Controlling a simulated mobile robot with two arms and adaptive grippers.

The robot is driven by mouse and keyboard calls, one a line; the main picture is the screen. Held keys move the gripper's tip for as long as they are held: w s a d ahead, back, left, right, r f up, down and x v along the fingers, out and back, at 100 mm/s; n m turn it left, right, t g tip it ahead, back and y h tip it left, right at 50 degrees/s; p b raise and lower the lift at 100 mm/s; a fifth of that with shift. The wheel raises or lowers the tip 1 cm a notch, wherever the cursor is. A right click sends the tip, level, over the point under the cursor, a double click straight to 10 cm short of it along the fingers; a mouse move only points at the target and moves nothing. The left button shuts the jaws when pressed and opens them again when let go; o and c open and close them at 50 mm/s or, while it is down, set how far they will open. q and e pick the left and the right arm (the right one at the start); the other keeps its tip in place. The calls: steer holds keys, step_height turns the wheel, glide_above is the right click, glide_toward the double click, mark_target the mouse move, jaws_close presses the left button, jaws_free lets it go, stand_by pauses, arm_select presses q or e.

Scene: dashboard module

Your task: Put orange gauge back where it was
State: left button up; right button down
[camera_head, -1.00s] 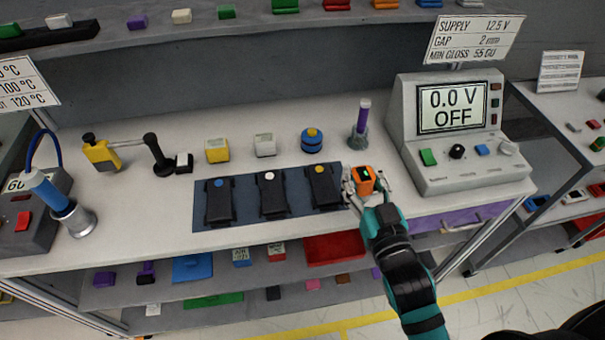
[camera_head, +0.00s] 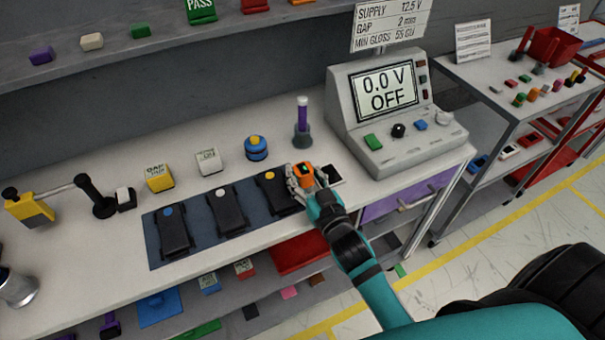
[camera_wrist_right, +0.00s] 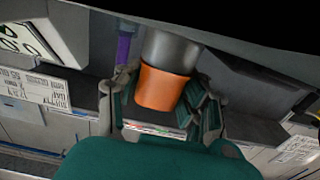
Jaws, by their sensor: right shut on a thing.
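The orange gauge (camera_head: 301,174) is held in my right gripper (camera_head: 303,182), above the front part of the bench, at the right end of the row of black modules. In the right wrist view the gauge shows as an orange body (camera_wrist_right: 160,88) with a dark grey part, between the fingers of the right gripper (camera_wrist_right: 162,108). Whether the gauge touches the bench cannot be told. My left gripper is not in view.
A blue mat (camera_head: 153,247) bears three black modules (camera_head: 228,210) left of the gripper. A black-and-white flat piece (camera_head: 331,175) lies just right of it.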

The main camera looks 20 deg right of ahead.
steer(key=shift+f, duration=0.2)
steer(key=c, duration=0.8)
jaws_free()
